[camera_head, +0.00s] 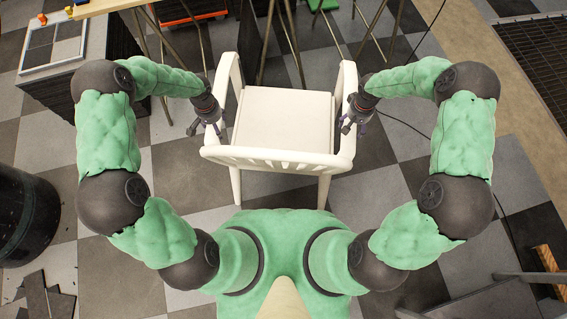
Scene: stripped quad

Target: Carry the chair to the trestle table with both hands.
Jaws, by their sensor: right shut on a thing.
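A white chair (285,118) with armrests stands upright in front of me, its slatted backrest towards me and its seat facing away. My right gripper (352,118) is shut on the chair's right armrest. My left gripper (208,118) is at the left armrest; its fingers are small and I cannot tell whether they are closed on it. Thin trestle legs (268,45) stand just beyond the chair. A pale wooden top edge (108,6) shows at the upper left, and most of that table is out of frame.
A dark barrel (25,215) stands at the left, with dark flat pieces (46,298) on the floor below it. A dark block with a tiled top (55,50) is at upper left. A black cable (405,125) lies right of the chair. A floor grate (540,55) is at upper right.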

